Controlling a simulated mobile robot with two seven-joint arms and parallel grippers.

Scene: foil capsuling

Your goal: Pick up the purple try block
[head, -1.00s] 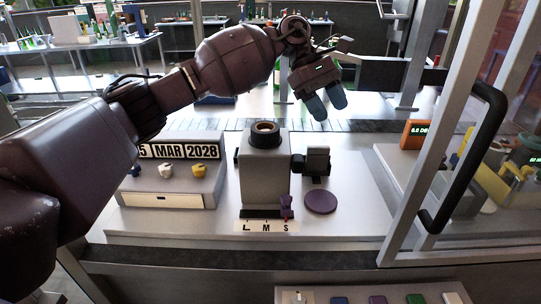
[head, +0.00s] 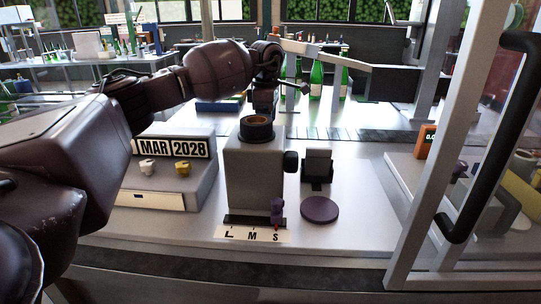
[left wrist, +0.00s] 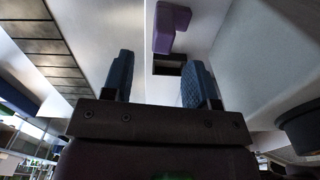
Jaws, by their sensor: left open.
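In the left wrist view, a purple L-shaped block (left wrist: 170,28) lies on a pale surface against a small dark block, ahead of my fingers. My left gripper (left wrist: 160,80) is open and empty, with its blue fingertips on either side. The purple block is between the fingers' lines but beyond their tips, apart from them. In the head view, my left gripper (head: 263,103) is just behind the top of the grey machine (head: 254,172), which hides its fingertips. I cannot tell the L-shaped block in the head view; the machine may hide it. My right gripper is not in view.
A purple figure-like piece (head: 277,210) stands at the L M S label (head: 253,235). A purple disc (head: 319,209) and a dark stand (head: 317,168) are right of the machine. The date box (head: 176,165) is left. A framed glass panel with a black handle (head: 505,140) rises at right.

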